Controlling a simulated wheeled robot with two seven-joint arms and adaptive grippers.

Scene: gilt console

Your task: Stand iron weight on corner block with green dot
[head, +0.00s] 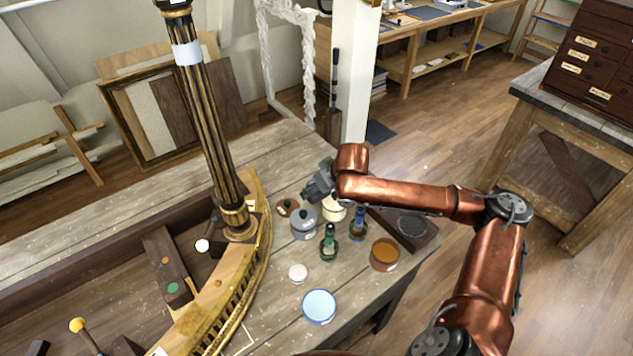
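A dark wooden block (160,244) lies inside the gilt console frame at the left, with a green dot (173,288) near its lower end and an orange dot above that. A grey round piece with a knob on top (304,228), which looks like the iron weight, stands upright on the bench among jars and bottles. My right gripper (314,191) is just above and behind this piece, its fingers small and dark. Whether it is open or touches anything cannot be made out. My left gripper is not in view.
A fluted gilt column (205,110) rises from the curved gilt rail (225,290), between the block and the grey piece. Green (329,243) and blue (358,225) bottles, an amber-filled dish (385,253) and a pale blue dish (319,306) stand nearby.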

